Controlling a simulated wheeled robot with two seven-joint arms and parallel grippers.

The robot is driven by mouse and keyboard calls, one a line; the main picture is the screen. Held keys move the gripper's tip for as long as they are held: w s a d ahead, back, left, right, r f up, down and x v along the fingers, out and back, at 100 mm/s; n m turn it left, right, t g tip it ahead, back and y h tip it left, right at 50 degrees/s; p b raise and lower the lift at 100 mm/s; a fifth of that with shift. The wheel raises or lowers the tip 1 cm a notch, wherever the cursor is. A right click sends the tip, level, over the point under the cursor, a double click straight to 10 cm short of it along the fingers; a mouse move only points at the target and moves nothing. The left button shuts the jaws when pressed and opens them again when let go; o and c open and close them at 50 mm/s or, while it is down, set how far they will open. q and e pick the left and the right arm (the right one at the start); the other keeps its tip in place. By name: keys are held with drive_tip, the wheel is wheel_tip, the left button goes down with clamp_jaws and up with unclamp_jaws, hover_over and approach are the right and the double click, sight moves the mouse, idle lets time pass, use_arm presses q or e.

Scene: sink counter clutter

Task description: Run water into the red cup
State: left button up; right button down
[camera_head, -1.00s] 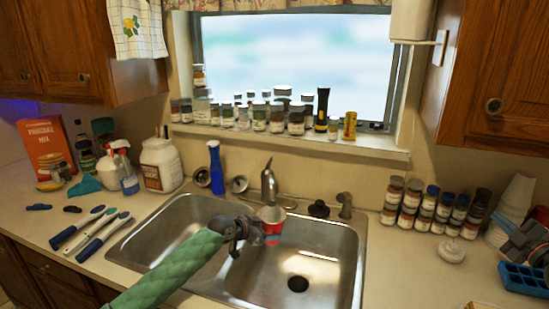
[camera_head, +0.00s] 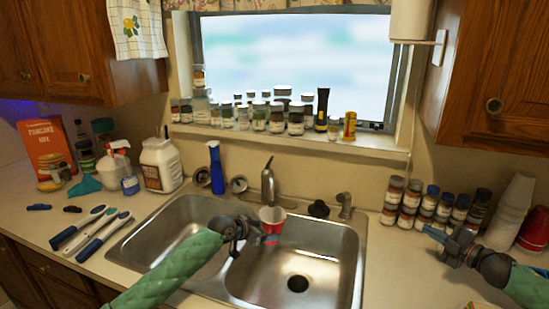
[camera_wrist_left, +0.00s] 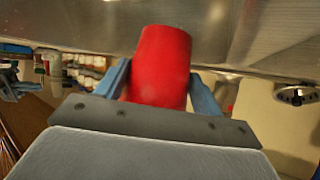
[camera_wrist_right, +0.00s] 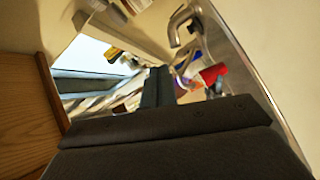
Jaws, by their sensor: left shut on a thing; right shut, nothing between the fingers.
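The red cup (camera_head: 272,219) is held upright below the faucet (camera_head: 268,181), over the sink (camera_head: 290,262). My left gripper (camera_head: 258,231) is shut on the cup, which also fills the space between the fingers in the left wrist view (camera_wrist_left: 160,68). Whether water is running into the cup cannot be told. The faucet handle (camera_head: 345,204) stands at the right behind the sink. My right gripper (camera_head: 436,234) is shut and empty over the counter right of the sink. In the right wrist view its fingers (camera_wrist_right: 157,85) are together, and the red cup (camera_wrist_right: 212,74) shows beyond them.
Several spice jars (camera_head: 428,206) stand on the right counter behind my right gripper. Stacked white cups (camera_head: 512,204) and red cups (camera_head: 536,228) are at the far right. The right basin is clear below the cup.

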drive_tip(key=w+a+n+g+y, duration=0.2)
drive_tip(key=a+n+y, duration=0.15)
drive_tip(key=a, duration=0.45)
wheel_tip(320, 180, up, 19)
drive_tip(key=n+g+y, duration=0.3)
drive_tip(key=n+g, duration=0.2)
drive_tip(key=n, duration=0.9)
hover_over(270, 162)
drive_tip(key=s, duration=0.5)
drive_tip(key=s+a+f+n+g+h, duration=0.2)
drive_tip(key=s+a+f+g+h, duration=0.3)
drive_tip(key=a+f+g+h, duration=0.15)
drive_tip(key=w+d+r+m+h, duration=0.1)
drive_tip(key=d+r+h, duration=0.5)
drive_tip(key=d+h, duration=0.3)
wheel_tip(270, 162, down, 10)
drive_tip(key=w+y, duration=0.1)
drive_tip(key=w, duration=0.1)
drive_tip(key=shift+w+a+r, duration=0.15)
drive_tip(key=shift+w+r, duration=0.4)
drive_tip(key=shift+w, duration=0.35)
drive_tip(key=shift+w+a+r, duration=0.15)
drive_tip(key=shift+w+r, duration=0.35)
drive_tip(key=shift+w, duration=0.35)
